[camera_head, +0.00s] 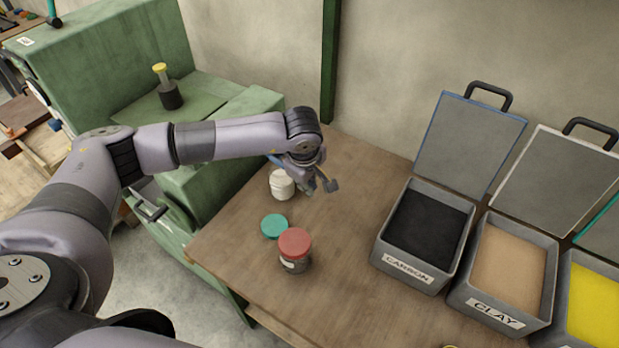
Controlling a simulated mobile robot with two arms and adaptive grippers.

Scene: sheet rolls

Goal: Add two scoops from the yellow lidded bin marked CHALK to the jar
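No bin marked CHALK can be read in view. A bin of yellow powder (594,300) is cut off at the right edge, its label out of frame; a teal-edged lid (602,232) stands behind it. A small white jar (283,185) stands on the table near my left gripper. A dark jar with a red lid (295,250) stands nearer. A loose teal lid (274,226) lies between them. My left gripper (320,188) is just right of the white jar, its fingers apart and nothing seen between them. My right gripper is out of view. I see no scoop.
Open grey bins marked CARBON (408,268) and CLAY (497,314) stand at the right, their lids raised behind. A green machine (200,180) adjoins the table's left side. The wooden table (350,290) is clear between jars and bins. A yellow-rimmed thing barely shows at the bottom edge.

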